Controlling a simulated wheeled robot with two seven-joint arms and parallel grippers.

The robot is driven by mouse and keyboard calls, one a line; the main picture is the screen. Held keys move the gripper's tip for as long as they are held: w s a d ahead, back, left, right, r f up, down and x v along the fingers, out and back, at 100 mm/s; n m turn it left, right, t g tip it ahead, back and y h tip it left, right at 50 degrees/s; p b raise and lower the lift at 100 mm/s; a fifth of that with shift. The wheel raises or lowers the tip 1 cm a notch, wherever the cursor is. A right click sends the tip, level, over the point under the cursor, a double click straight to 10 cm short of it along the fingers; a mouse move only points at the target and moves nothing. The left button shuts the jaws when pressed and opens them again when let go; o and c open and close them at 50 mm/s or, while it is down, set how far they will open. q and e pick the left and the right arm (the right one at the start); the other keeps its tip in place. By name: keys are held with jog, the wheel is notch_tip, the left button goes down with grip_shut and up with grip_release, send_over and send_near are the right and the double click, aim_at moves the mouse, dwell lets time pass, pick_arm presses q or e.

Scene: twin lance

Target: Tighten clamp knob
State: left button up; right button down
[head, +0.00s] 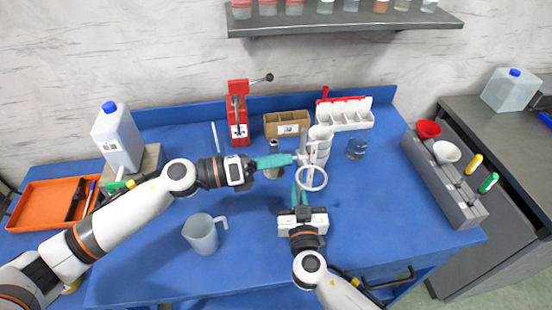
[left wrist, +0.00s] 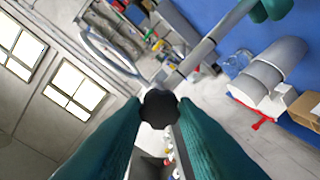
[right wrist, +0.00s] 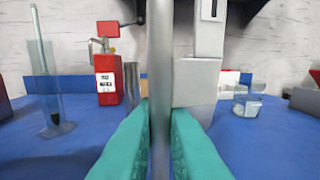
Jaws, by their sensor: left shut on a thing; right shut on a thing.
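The black clamp knob (left wrist: 159,107) sits between the two teal fingers of my left gripper (left wrist: 160,112) in the left wrist view. In the head view my left gripper (head: 291,159) reaches in from the left at the clamp; the knob is hidden there. My right gripper (head: 301,188) is below it, reaching in from the front. In the right wrist view its teal fingers are shut on an upright grey metal rod (right wrist: 160,65). A grey block (right wrist: 194,82) is beside the rod. A pale ring (head: 325,179) shows just right of my right gripper's fingers.
A clear jug (head: 201,236) stands front left on the blue table. A red press (head: 238,115), a cardboard box (head: 287,124) and a white tray (head: 345,117) are at the back. A small glass beaker (head: 356,149) is right of the clamp. The table's front right is clear.

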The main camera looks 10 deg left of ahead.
dwell(0.3)
pick_arm(q)
jog(key=o, duration=1)
jog(key=v, duration=1.2)
pick_arm(e)
jog(key=c, duration=1.4)
grip_release()
